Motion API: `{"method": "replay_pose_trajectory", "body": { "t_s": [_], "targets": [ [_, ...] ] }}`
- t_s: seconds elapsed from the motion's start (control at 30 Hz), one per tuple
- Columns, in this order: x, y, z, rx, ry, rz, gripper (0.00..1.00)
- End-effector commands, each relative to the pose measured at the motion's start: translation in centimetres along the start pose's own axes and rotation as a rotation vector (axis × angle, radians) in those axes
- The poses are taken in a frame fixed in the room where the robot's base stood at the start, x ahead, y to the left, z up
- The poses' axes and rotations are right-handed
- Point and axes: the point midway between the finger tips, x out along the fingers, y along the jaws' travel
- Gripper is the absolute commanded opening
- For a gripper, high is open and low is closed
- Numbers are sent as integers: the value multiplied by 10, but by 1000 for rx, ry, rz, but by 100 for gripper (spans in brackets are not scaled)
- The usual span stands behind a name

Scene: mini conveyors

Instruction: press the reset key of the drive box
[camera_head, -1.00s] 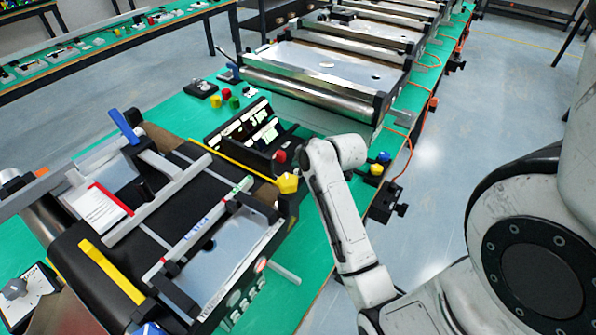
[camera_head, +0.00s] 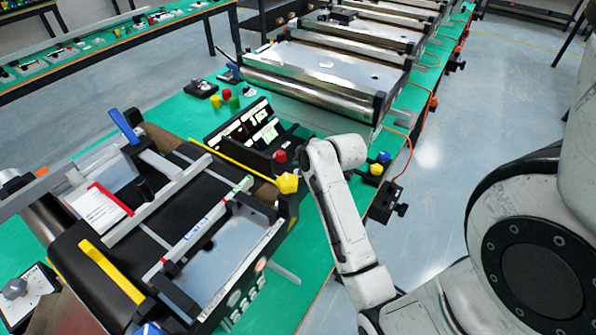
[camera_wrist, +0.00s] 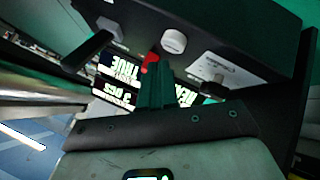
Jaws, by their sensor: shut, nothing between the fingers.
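In the wrist view, a dark box (camera_wrist: 235,30), which I take to be the drive box, fills the top. Its face carries a round white button (camera_wrist: 173,42), a second pale button (camera_wrist: 110,28) and a small white label (camera_wrist: 213,68). I cannot tell which is the reset key. My gripper (camera_wrist: 155,80) is shut and empty, its dark fingers pointing at the box just below the round button. A small red part (camera_wrist: 150,62) shows beside the fingertips; contact is unclear. In the head view my white arm reaches down there, and the fingers are hidden.
Lit displays (camera_head: 262,132) stand close by; they also show in the wrist view (camera_wrist: 118,92). A red knob (camera_head: 280,157) and a yellow knob (camera_head: 287,183) sit left of my arm. A conveyor (camera_head: 310,85) lies behind, another machine (camera_head: 120,230) at left.

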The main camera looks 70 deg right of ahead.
Motion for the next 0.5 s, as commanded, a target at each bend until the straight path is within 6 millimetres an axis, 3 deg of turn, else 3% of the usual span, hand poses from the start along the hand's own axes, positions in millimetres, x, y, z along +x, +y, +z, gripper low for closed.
{"method": "replay_pose_trajectory", "body": {
  "t_s": [0.5],
  "targets": [
    [6,-4,4,0,0,-1,0]
  ]
}}
